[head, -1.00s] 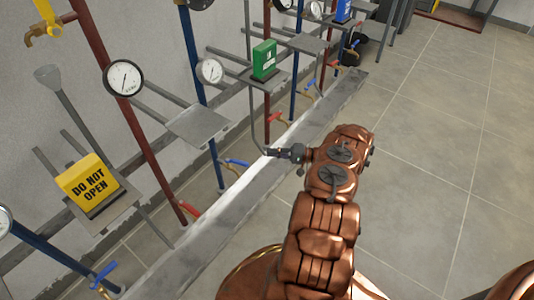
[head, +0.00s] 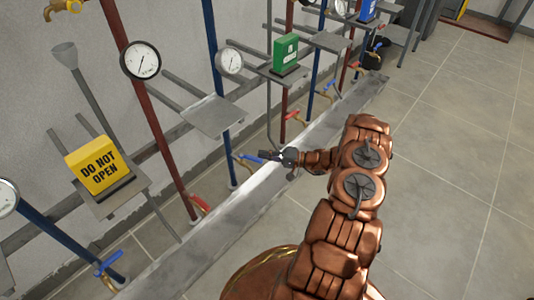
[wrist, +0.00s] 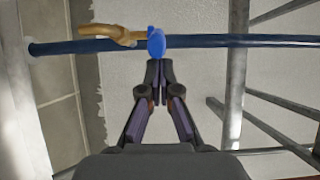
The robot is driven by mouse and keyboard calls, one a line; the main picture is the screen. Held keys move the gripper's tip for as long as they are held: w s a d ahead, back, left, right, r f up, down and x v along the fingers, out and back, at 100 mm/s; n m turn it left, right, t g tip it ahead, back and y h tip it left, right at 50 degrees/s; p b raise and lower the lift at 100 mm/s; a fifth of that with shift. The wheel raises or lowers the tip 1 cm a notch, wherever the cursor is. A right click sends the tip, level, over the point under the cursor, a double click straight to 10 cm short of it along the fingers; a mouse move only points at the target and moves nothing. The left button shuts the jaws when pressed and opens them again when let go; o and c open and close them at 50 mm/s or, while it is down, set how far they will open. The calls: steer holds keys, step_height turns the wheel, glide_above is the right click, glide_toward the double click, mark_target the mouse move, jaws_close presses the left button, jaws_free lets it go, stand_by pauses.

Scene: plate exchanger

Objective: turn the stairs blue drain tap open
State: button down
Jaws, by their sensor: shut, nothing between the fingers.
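A brass drain tap with a blue handle (head: 250,158) sits low on a blue pipe near the middle of the head view. In the wrist view its blue handle (wrist: 156,42) is seen nearly end-on, with the brass body (wrist: 112,34) to its left against the blue pipe (wrist: 225,41). My gripper (head: 266,155) is shut and empty, with its tips at the right end of the handle. In the wrist view the fingertips (wrist: 158,66) are just below the handle; whether they touch it I cannot tell. No stairs marking is readable on this tap.
Another blue-handled tap (head: 107,266) is at lower left. Red-handled taps (head: 197,205) stand on red pipes nearby. A yellow "DO NOT OPEN" sign (head: 99,167) and a green box (head: 286,54) stand on shelves. A low grey kerb (head: 215,232) runs below; the tiled floor at right is clear.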

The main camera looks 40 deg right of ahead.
steer(key=shift+s+a, duration=0.1)
steer(key=shift+a, duration=0.05)
steer(key=shift+r+h+p, duration=0.15)
steer(key=shift+h+p, duration=0.15)
steer(key=shift+p, duration=0.35)
